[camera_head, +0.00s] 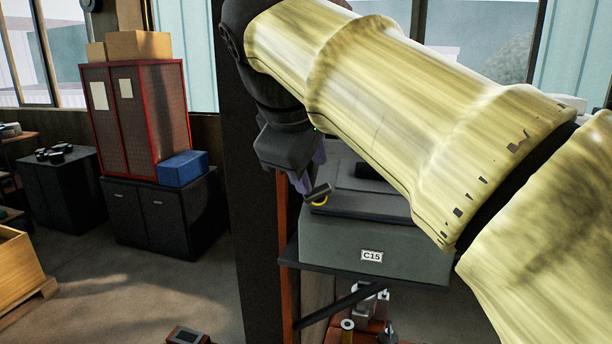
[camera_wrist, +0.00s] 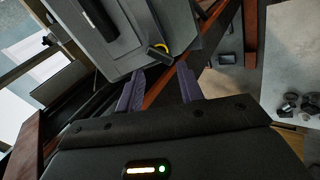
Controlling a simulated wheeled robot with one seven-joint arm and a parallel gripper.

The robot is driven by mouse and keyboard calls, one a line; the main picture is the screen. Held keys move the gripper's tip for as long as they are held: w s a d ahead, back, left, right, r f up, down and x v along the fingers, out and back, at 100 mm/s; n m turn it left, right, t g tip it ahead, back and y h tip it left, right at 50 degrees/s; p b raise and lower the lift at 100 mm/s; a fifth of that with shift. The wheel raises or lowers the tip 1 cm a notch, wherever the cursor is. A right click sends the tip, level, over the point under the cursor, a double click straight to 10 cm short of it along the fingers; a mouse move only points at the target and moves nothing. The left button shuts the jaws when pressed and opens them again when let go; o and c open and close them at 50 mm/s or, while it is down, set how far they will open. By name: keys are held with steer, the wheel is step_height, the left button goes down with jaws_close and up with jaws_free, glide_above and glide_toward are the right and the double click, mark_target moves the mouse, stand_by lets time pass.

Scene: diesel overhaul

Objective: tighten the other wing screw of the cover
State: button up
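A grey-green box labelled C15 (camera_head: 400,238) has a dark cover (camera_head: 365,206) on top, partly hidden by my arm. A small dark bar, seemingly a wing screw (camera_head: 318,192), with a yellow ring sticks out at the cover's left corner. It also shows in the wrist view (camera_wrist: 158,54). My gripper (camera_head: 304,185) is just left of and above it. In the wrist view my gripper (camera_wrist: 160,70) has its two purple fingers apart, with the dark bar just beyond the gap between the tips. No contact is visible. I cannot make out a second wing screw.
The box stands on a dark shelf (camera_head: 375,277) beside a thick dark post (camera_head: 255,260). A red cabinet (camera_head: 170,110) and a blue box (camera_head: 183,168) stand at the back left. A wooden crate (camera_head: 20,272) is at the far left. Open floor lies between.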

mark_target(317, 190)
steer(key=n+p, duration=0.1)
steer(key=n, duration=0.2)
steer(key=f+n+p, duration=0.1)
steer(key=n, duration=0.2)
steer(key=w+n+p, duration=0.1)
steer(key=n, duration=0.2)
steer(key=shift+d+f+n, duration=0.15)
steer(key=shift+f+n, duration=0.05)
steer(key=shift+n, duration=0.2)
steer(key=shift+w+d+f, duration=0.1)
steer(key=shift+w+f, duration=0.2)
steer(key=shift+f, duration=0.05)
steer(key=shift+f, duration=0.15)
steer(key=shift+b+x, duration=0.65)
steer(key=shift+x, duration=1.15)
